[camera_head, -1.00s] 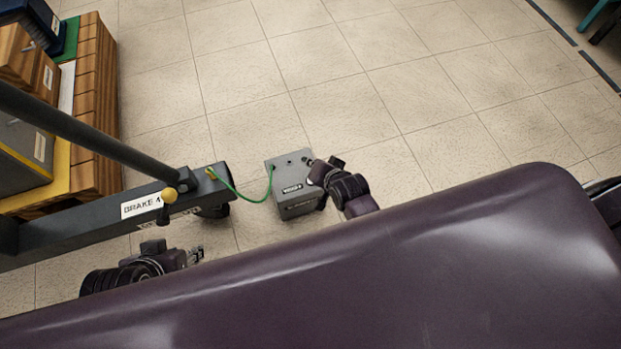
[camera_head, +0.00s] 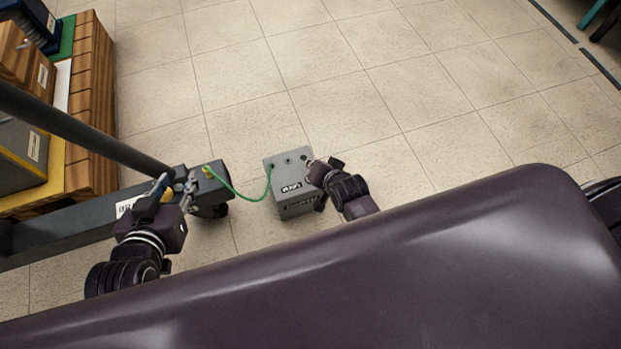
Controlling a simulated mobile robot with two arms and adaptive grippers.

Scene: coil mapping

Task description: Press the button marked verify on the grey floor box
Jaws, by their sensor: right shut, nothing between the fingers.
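The grey floor box (camera_head: 282,172) stands on the tiles in the middle. Its top has a few small dark round spots and a small label (camera_head: 291,187) too small to read. My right gripper (camera_head: 309,163) is shut and empty, its tip at the far right corner of the box top; whether it touches is unclear. It hides part of the box's right side, and no button marking is legible. My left gripper (camera_head: 176,188) has its fingers spread over the brake lever's yellow knob (camera_head: 167,196) on the dark metal beam, left of the box.
A green cable (camera_head: 234,193) runs from the dark beam (camera_head: 60,222) to the box. A wooden pallet (camera_head: 92,110) with crates stands at the left. The tiled floor (camera_head: 370,80) beyond and right of the box is clear.

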